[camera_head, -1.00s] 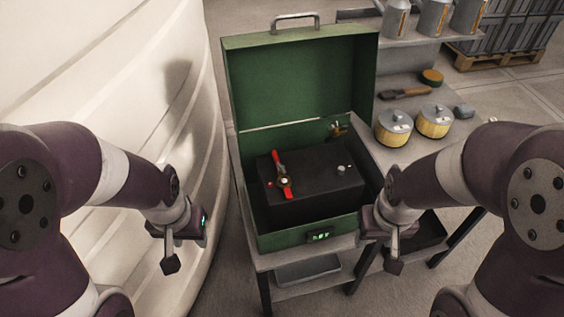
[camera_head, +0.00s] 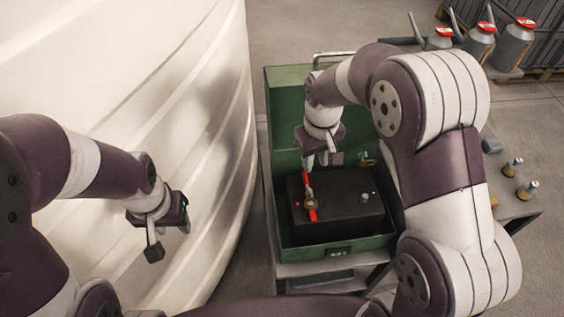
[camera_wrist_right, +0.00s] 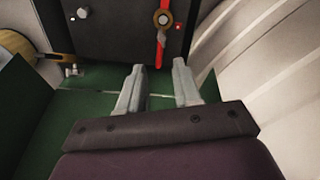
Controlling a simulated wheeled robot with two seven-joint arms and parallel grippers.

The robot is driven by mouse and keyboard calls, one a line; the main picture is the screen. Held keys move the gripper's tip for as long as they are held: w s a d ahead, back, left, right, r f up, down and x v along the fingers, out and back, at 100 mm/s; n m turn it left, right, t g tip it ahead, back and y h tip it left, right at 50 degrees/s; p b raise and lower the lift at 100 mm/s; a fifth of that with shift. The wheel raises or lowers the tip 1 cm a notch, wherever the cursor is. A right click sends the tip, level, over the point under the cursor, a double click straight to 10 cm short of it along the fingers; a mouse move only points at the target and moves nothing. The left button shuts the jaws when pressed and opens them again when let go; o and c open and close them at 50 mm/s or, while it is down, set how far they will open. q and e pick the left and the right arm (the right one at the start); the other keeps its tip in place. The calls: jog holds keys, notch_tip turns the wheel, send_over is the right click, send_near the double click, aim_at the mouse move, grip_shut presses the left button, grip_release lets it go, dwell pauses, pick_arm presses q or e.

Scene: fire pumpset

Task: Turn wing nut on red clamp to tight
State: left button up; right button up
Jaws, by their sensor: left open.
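The red clamp (camera_head: 306,190) is a narrow red bar on top of the black box inside the green case. It also shows at the top of the right wrist view (camera_wrist_right: 160,48). A round brass-coloured piece, apparently the wing nut (camera_head: 311,204), sits on the bar; it also shows in the right wrist view (camera_wrist_right: 162,18). My right gripper (camera_head: 322,160) is above the case, behind the clamp. In the right wrist view its fingers (camera_wrist_right: 158,68) are apart and empty, with the clamp beyond the tips. My left gripper (camera_head: 154,250) is open, away to the left.
The green case (camera_head: 285,120) stands open on a grey table, its raised lid behind my right gripper. The black battery-like box (camera_head: 350,212) fills much of it. A small brass fitting (camera_head: 368,160) is at the case's back. A large white tank (camera_head: 205,130) curves along the left.

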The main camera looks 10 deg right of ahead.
aim_at(309, 191)
jog(key=shift+n, duration=0.4)
jog(key=f, duration=0.6)
jog(key=f+b, duration=0.1)
jog(key=f, duration=0.4)
jog(key=shift+w+a+f, duration=0.15)
jog(key=shift+w+f, duration=0.05)
jog(key=shift+f, duration=0.2)
grip_shut()
